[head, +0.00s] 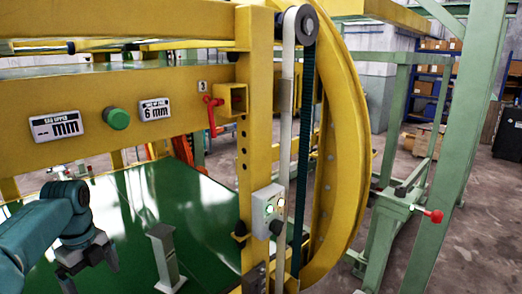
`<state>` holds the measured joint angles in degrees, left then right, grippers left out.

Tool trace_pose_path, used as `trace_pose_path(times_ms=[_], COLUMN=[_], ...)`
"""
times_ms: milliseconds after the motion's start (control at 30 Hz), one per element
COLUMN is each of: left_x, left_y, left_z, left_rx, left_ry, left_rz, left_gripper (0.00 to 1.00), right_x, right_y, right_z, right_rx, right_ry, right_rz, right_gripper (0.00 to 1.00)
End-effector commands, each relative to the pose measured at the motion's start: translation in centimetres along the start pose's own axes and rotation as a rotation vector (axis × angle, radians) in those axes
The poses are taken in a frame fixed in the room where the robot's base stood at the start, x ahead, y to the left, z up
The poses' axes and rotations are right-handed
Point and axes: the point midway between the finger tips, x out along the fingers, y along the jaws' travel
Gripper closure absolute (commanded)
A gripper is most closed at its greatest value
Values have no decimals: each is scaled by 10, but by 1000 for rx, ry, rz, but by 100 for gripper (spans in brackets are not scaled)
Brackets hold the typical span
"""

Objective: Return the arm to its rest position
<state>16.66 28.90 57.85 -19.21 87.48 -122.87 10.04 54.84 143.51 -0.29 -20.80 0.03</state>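My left arm (38,228), teal, comes in from the left edge over a glossy green surface. Its dark gripper (88,277) points down at the lower left, its two fingers spread apart and nothing seen between them. The gripper is left of a grey metal upright piece (165,258) on the green surface and apart from it. My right arm and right gripper are not in view.
A yellow beam (75,97) with a green knob (117,118) and a red handle (213,115) crosses behind the arm. A yellow post (255,150), control box (267,212) and curved yellow ring (347,150) stand to the right. The green surface (195,205) has free room.

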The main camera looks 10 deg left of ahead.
Motion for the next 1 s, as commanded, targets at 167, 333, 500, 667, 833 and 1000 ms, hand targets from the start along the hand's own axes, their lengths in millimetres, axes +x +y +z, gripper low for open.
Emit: trace_pose_path(times_ms=[167,333,500,667,833,1000], left_x=[12,57,108,168,261,344], left_y=[-8,-31,-48,-58,-49,7], left_z=[-4,-21,-47,-85,-162,-262], left_rx=[-16,-126,-257,-432,-769,-1276], left_ry=[8,33,71,128,232,332], left_rz=[1,-17,-32,-39,-10,87], left_gripper=[0,0,0,0,0,0], right_x=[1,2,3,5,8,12], right_y=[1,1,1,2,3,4], right_z=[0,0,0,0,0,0], right_rx=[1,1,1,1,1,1], right_ry=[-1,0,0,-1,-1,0], right_rz=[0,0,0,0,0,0], right_gripper=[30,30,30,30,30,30])
